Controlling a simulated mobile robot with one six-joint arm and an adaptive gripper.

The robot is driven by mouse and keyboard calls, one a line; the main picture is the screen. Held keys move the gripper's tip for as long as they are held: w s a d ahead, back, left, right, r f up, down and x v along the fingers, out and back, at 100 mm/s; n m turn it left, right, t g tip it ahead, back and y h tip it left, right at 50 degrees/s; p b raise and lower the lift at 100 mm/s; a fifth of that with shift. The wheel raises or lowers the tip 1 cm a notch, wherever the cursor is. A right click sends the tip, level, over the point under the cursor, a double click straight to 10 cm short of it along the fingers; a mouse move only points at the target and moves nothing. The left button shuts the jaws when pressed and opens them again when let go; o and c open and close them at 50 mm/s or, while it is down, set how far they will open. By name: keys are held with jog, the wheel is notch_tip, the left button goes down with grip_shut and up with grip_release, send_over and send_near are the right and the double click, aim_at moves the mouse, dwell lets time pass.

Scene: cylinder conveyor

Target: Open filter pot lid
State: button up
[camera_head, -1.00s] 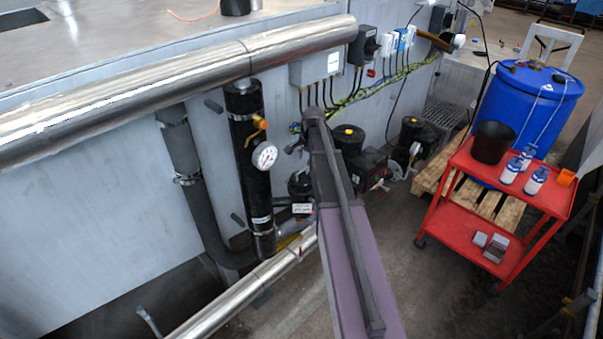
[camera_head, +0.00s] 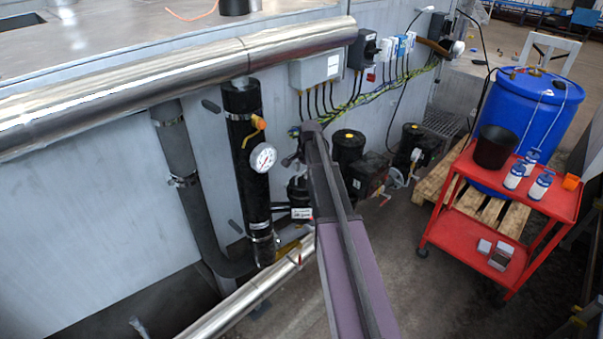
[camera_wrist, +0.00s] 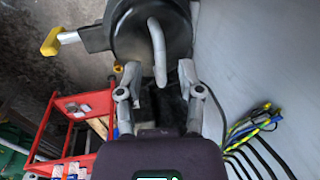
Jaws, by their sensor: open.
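In the wrist view the black round filter pot lid (camera_wrist: 130,32) is at the top, with a grey curved handle (camera_wrist: 156,45) on it. My gripper (camera_wrist: 158,73) is open, its two fingers on either side of the handle's lower end. I cannot tell whether either finger touches the handle. The lid appears closed on the pot. In the head view the black filter pot (camera_head: 296,190) with a white label stands low beside the vertical black pipe, partly hidden by my arm. My gripper is mostly hidden there.
A yellow-tipped lever (camera_wrist: 51,40) juts out beside the pot. A pressure gauge (camera_head: 263,157) sits on the black pipe (camera_head: 246,190). Cables (camera_head: 380,85) run along the wall. A red trolley (camera_head: 480,215) and blue drum (camera_head: 538,110) stand at the right.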

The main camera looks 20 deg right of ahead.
grip_shut()
jog(key=shift+w, duration=0.1)
jog(key=shift+w+a+r+p, duration=0.25)
jog(key=shift+w+r+p, duration=0.2)
jog(key=shift+w, duration=0.15)
grip_release()
jog(key=shift+f, duration=0.1)
